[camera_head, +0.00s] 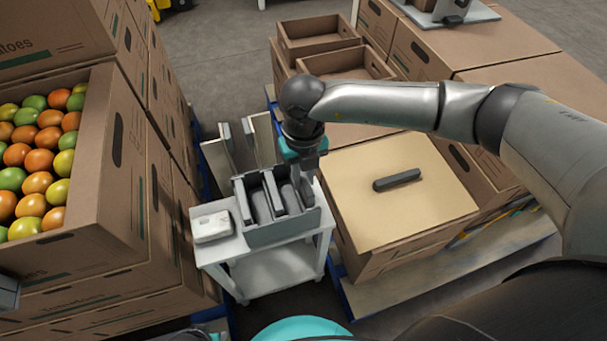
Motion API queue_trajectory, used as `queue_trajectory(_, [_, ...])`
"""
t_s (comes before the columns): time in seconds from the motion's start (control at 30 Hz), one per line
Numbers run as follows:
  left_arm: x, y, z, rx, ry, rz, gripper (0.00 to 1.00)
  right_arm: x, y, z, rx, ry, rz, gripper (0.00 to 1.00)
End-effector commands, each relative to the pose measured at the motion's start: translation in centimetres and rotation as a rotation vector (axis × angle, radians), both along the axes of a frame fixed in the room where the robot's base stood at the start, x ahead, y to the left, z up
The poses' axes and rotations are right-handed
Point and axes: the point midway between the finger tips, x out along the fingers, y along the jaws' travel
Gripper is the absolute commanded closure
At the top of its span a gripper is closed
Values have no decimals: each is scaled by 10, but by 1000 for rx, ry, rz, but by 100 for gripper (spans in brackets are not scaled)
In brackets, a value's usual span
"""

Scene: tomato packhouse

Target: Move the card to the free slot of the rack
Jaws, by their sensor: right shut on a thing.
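The grey rack (283,233) stands on a small white table, with dark upright pieces in its slots. My right gripper (309,168) reaches in from the right and points down just above the rack's back right corner. It is shut on the card, which is mostly hidden by the gripper and hard to make out. I cannot tell whether the card touches the rack. Which slot is free is also unclear from here. My left gripper is not in view.
A white block-like item (211,226) lies on the white table (215,252), left of the rack. A carton with a tan lid and dark handle (397,180) stands close on the right. Stacked cartons and a tomato box (100,210) crowd the left.

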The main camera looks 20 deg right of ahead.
Motion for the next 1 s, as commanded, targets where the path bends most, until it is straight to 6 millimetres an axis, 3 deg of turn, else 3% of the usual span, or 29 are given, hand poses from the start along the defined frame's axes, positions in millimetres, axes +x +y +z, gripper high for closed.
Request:
queue_trajectory(0.63, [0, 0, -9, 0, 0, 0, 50, 0, 0, -14, 0, 0, 0, 100])
queue_trajectory(0.67, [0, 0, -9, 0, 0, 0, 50, 0, 0, -14, 0, 0, 0, 77])
queue_trajectory(0.9, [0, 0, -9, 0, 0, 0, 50, 0, 0, -14, 0, 0, 0, 50])
queue_trajectory(1.0, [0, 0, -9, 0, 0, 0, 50, 0, 0, -14, 0, 0, 0, 44])
